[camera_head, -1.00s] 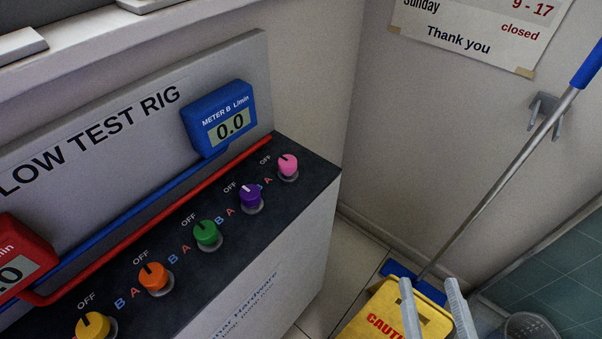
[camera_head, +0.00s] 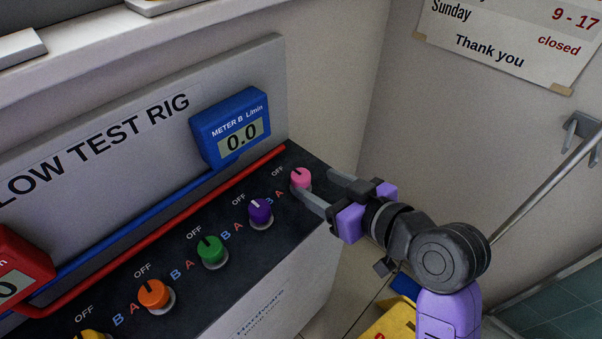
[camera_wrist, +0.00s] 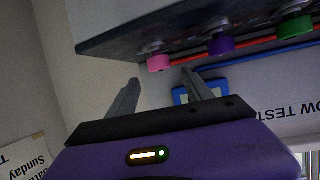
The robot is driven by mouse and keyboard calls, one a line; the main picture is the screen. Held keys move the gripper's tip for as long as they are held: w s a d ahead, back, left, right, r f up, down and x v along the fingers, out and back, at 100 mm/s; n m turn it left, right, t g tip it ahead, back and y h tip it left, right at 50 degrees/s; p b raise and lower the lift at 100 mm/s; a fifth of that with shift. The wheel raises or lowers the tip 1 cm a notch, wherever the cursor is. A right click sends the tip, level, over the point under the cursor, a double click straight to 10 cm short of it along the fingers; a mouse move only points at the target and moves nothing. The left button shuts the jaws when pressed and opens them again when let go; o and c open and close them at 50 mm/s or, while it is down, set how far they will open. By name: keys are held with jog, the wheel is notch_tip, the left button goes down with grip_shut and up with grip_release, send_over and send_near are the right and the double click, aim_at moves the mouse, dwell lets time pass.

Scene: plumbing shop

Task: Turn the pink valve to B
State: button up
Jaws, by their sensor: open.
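The pink valve (camera_head: 301,178) is the knob at the far right end of the row on the dark top of the test rig. Its dark mark points up-left, toward its OFF label (camera_head: 277,172). A red A (camera_head: 279,193) is printed to its left; I cannot make out a B label for it. My gripper (camera_head: 314,182) is open, coming from the right, one finger in front of the knob and the other to its right. In the wrist view the pink knob (camera_wrist: 158,63) is beyond and between the fingertips (camera_wrist: 161,75). Contact is hard to tell.
Purple (camera_head: 261,211), green (camera_head: 211,250) and orange (camera_head: 153,294) valves continue the row leftward. Blue meter B (camera_head: 231,129) reads 0.0 behind the row. Red and blue pipes run along the panel. A yellow caution bucket (camera_head: 396,322) stands on the floor at lower right.

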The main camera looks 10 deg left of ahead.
aim_at(302, 176)
jog(key=x, duration=0.7)
jog(key=shift+w+a+f, duration=0.1)
jog(key=shift+f, duration=0.05)
grip_shut()
